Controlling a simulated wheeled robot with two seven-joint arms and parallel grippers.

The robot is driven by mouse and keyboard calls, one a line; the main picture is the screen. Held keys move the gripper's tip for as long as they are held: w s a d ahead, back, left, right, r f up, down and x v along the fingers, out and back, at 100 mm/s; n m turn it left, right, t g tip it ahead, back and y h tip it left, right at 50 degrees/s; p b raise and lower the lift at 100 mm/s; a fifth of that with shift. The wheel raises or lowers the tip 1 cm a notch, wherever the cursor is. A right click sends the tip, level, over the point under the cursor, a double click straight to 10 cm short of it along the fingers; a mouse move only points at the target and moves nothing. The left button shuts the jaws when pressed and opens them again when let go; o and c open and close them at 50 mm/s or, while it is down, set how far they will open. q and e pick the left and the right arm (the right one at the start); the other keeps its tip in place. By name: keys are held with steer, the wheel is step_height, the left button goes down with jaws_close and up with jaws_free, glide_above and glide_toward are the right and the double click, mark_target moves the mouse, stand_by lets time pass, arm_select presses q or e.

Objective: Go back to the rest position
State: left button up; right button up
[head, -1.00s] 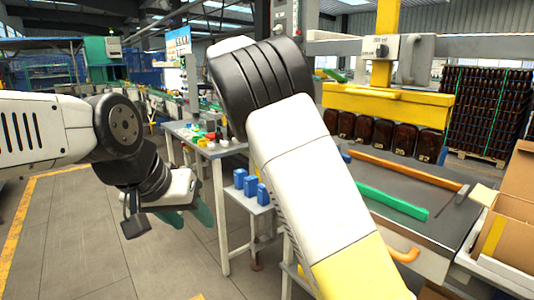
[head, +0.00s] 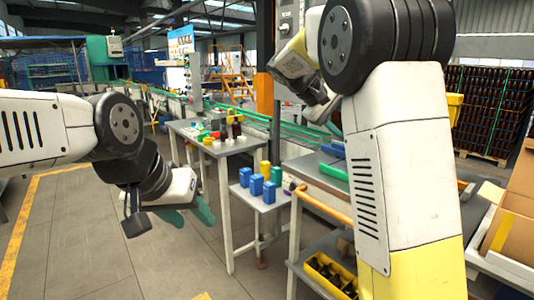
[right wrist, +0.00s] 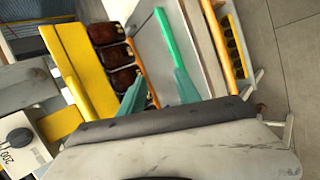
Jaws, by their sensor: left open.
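My left gripper (head: 187,214) hangs at the left of the head view, its teal fingers apart and empty above the floor. My right forearm stands large at the right of the head view, with the right wrist bent behind it and the fingers mostly hidden there. In the right wrist view my right gripper (right wrist: 160,77) has its two teal fingers apart with nothing held between them. Dark amber bottles (right wrist: 107,33) stand in a row beyond the fingers, beside a yellow beam (right wrist: 75,65).
A grey worktable carries a green bar (right wrist: 172,40) and an orange rail (head: 322,207). A yellow bin (head: 330,275) sits on its lower shelf. Blue containers (head: 257,184) stand on a small table. Cardboard boxes (head: 512,210) are at the right. Floor below my left gripper is clear.

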steer(key=s+d+f+y, duration=0.2)
steer(key=s+f+y, duration=0.2)
steer(key=s, duration=0.2)
steer(key=s+a+f+m+t+y, duration=0.1)
steer(key=s+a+f+y, duration=0.1)
steer(key=s, duration=0.5)
steer(key=s+a+f+m+t+y, duration=0.1)
steer(key=s+a+f+y, duration=0.1)
steer(key=s, duration=0.5)
steer(key=s+a+f+m+t+y, duration=0.1)
steer(key=s+a+f+y, duration=0.1)
steer(key=s+a, duration=0.3)
steer(key=shift+s+a+m+t+y, duration=0.35)
steer(key=shift+s+y, duration=0.35)
steer(key=shift+s, duration=0.5)
